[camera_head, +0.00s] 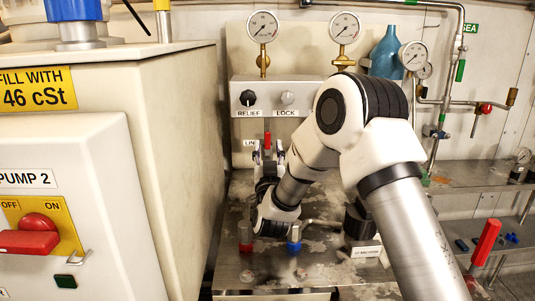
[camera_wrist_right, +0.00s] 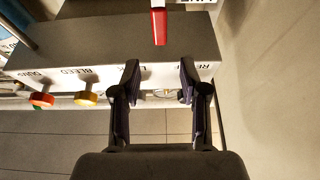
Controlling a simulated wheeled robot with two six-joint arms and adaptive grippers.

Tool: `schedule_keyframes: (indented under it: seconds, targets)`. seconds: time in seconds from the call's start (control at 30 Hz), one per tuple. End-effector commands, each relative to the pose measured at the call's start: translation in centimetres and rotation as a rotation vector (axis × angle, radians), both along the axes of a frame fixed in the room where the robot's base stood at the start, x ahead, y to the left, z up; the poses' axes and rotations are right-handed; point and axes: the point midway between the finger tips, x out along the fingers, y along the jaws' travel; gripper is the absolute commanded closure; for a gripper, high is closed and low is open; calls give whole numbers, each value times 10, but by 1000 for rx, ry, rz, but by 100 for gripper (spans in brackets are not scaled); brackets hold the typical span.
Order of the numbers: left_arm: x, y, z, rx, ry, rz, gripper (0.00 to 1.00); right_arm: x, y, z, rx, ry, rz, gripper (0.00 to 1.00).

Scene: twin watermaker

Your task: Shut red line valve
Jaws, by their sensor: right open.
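The red line valve lever (camera_head: 267,138) hangs down the wall just below the RELIEF and LOCK panel, beside a partly hidden label that begins LIN (camera_head: 250,143). My right gripper (camera_head: 268,150) is at the lever's lower end, with a fingertip on each side in the head view. In the right wrist view, the red lever (camera_wrist_right: 158,22) stands ahead of the open fingers (camera_wrist_right: 160,72), roughly centred between them. The gap between the fingers is empty, and the lever looks a little beyond the tips. The valve body is hidden. My left gripper is not in view.
A tall cream cabinet (camera_head: 180,120) stands close on the left. Red (camera_head: 246,236) and blue (camera_head: 294,238) fittings rise from the worn metal bench. A larger red lever (camera_head: 486,242) is at lower right.

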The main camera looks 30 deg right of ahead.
Motion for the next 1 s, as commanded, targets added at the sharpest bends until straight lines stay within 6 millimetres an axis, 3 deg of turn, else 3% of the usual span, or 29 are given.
schedule_keyframes:
  seconds: [0.03, 0.17, 0.33, 0.63, 0.97, 1.0]
  targets:
    - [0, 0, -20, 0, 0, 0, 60, 0, 0, -20, 0, 0, 0, 56]
    - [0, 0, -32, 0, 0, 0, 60, 0, 0, -31, -1, -1, 0, 56]
    - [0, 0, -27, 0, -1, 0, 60, 11, -7, -22, 0, -3, -1, 56]
    - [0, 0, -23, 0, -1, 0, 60, 54, -33, -1, -1, -2, 0, 56]
    - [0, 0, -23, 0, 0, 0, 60, 61, -38, 2, 0, 0, 1, 56]
    - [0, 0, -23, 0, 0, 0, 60, 61, -38, 2, 0, 0, 1, 70]
